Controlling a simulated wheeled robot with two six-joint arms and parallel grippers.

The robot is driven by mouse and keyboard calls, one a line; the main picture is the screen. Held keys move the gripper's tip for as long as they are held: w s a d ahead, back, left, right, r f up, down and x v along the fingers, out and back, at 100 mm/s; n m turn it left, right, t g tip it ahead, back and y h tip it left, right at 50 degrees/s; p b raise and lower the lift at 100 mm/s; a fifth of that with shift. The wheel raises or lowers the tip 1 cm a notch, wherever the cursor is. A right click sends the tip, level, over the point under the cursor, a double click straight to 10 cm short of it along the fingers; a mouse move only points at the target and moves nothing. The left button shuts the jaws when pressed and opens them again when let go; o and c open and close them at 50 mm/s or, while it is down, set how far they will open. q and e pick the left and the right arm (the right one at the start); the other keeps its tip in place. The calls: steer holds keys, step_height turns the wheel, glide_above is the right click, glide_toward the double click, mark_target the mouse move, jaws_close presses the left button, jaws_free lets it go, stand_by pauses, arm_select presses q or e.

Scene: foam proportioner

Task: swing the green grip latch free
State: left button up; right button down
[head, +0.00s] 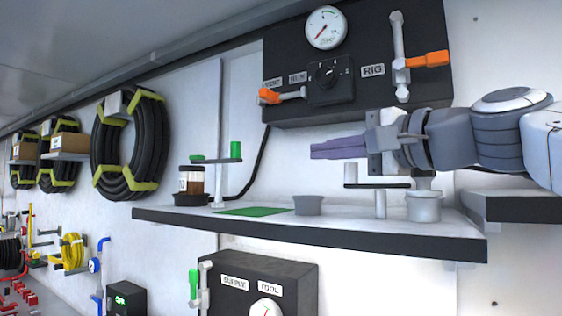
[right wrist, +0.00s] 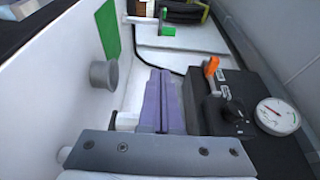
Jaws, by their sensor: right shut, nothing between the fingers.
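My right gripper (head: 312,152) reaches in from the right, above the shelf. Its purple fingers are closed together with nothing between them and point left toward the latch, well apart from it. The fingers also show in the right wrist view (right wrist: 160,72). My left gripper is not in view.
The shelf (head: 330,233) also bears a brown jar (head: 191,181), a green mat (head: 252,212), a grey cup (head: 308,206) and a second latch with a white grip (head: 350,173) below my right gripper. A black gauge panel (head: 290,50) with orange handles hangs above.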

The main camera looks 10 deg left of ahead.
steer(key=p+x, duration=0.8)
steer(key=x, duration=1.2)
steer(key=shift+d, duration=0.1)
